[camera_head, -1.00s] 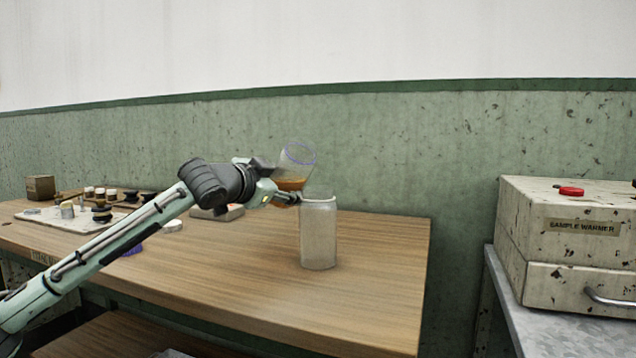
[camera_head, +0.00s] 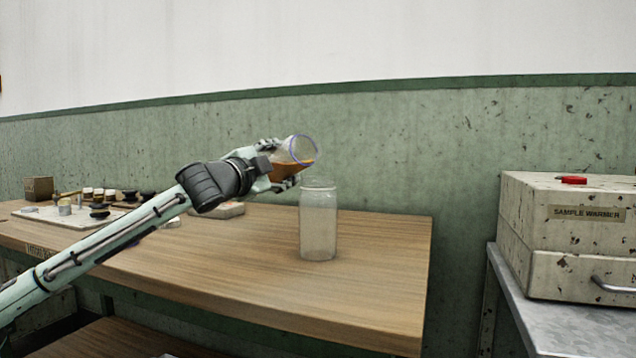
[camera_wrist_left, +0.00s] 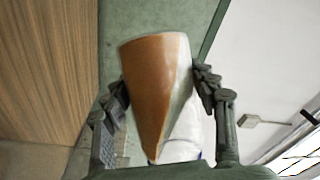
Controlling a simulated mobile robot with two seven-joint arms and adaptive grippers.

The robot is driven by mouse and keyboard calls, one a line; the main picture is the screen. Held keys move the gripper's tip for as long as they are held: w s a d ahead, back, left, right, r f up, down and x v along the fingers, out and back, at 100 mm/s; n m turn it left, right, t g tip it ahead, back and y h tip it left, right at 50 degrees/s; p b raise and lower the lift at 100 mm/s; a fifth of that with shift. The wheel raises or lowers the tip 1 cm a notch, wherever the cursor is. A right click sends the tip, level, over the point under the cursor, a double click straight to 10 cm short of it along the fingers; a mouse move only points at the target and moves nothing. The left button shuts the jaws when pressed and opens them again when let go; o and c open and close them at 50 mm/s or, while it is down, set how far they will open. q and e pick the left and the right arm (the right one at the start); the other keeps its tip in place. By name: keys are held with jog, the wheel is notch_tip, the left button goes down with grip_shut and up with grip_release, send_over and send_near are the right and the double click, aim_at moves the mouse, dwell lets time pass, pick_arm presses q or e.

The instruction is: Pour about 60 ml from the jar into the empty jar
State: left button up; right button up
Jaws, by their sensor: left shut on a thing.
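My left gripper (camera_head: 278,170) is shut on a clear jar (camera_head: 297,149) that holds orange-brown liquid. This jar is tilted steeply to the right, with its blue-rimmed mouth above and slightly left of the other jar. The liquid (camera_head: 292,169) lies along its lower side and reaches near the rim; I see no clear stream falling. In the left wrist view the held jar (camera_wrist_left: 160,85) sits between both fingers, with the liquid slanted inside. The empty jar (camera_head: 318,228) is clear and stands upright on the wooden table, with no orange liquid visible in it. My right gripper is not in view.
The wooden table (camera_head: 250,265) has free room around the standing jar. A pale tray (camera_head: 60,218) with several small jars and dark-capped items lies at the left. A sample warmer (camera_head: 565,240) stands on a metal bench at the right.

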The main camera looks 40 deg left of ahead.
pick_arm(q)
jog(key=shift+r+m, duration=0.1)
jog(key=shift+m, duration=0.2)
jog(key=shift+r, duration=0.1)
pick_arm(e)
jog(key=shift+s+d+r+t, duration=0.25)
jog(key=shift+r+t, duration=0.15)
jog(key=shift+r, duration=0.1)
pick_arm(q)
jog(key=shift+s+d+r+m+t, duration=0.1)
jog(key=shift+d+r+m+t, duration=0.35)
jog(key=shift+r+m, duration=0.3)
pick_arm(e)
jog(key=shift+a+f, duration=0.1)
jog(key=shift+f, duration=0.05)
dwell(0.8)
pick_arm(q)
jog(key=shift+a+r+m, duration=0.15)
jog(key=shift+a+m, duration=0.3)
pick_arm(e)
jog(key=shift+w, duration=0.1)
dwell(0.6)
